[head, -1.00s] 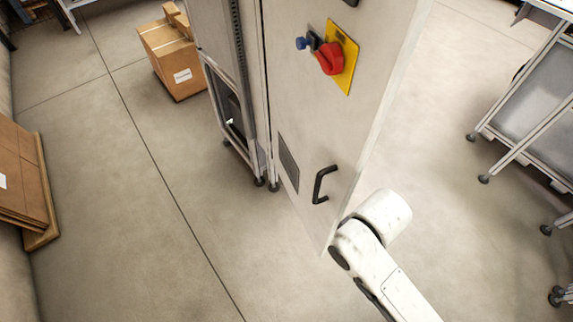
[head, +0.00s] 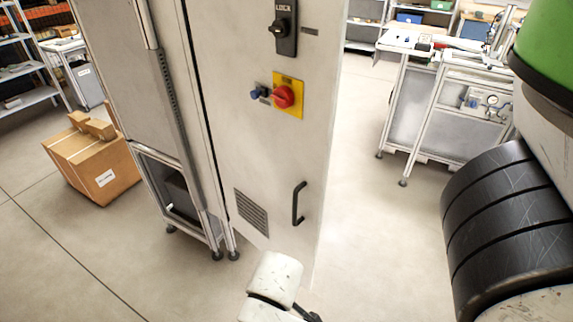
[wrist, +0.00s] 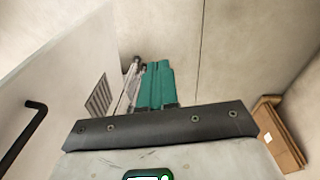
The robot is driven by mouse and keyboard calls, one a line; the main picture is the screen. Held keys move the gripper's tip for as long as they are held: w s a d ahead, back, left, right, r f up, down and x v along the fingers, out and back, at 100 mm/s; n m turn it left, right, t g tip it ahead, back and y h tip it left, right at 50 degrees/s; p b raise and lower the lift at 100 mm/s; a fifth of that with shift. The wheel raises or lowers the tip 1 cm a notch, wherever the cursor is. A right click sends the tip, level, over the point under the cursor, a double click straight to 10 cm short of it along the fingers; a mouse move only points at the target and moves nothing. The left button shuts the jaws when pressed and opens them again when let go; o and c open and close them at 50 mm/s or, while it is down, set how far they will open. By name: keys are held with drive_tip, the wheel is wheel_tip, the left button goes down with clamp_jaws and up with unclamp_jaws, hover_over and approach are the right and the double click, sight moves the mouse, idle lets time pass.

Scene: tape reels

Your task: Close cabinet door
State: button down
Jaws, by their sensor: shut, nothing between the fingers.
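The cabinet door (head: 255,165) is a tall pale panel, seen from its handle side in the head view. It stands out with its right edge free over open floor, so it looks open. Its black handle (head: 298,203) is low near that edge and also shows at the left of the wrist view (wrist: 22,137). The cabinet (head: 130,60) is left of the door. My gripper (wrist: 146,65), with teal and metallic fingers, is shut and empty in the wrist view. It is right of the door face and handle, apparently apart from them. The head view does not show the fingers.
A red switch on a yellow plate (head: 290,95) and a vent (head: 251,212) are on the door. A cardboard box (head: 92,165) is on the floor at left. Workbenches (head: 440,105) stand at back right.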

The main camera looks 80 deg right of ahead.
drive_tip(key=w+d+r+m+h+b, duration=0.3)
drive_tip(key=w+d+m+h, duration=0.1)
drive_tip(key=d, duration=0.2)
drive_tip(key=m+g+h+b, duration=0.7)
drive_tip(key=m+g+h, duration=0.25)
drive_tip(key=m, duration=0.75)
approach(309, 150)
drive_tip(key=shift+m, duration=0.3)
drive_tip(key=p+x, duration=0.3)
drive_tip(key=x, duration=0.2)
drive_tip(key=shift+s+d, duration=0.2)
drive_tip(key=shift+d, duration=0.15)
drive_tip(key=shift+s+d+h, duration=0.2)
drive_tip(key=shift+d+h, duration=0.05)
drive_tip(key=shift+d, duration=0.2)
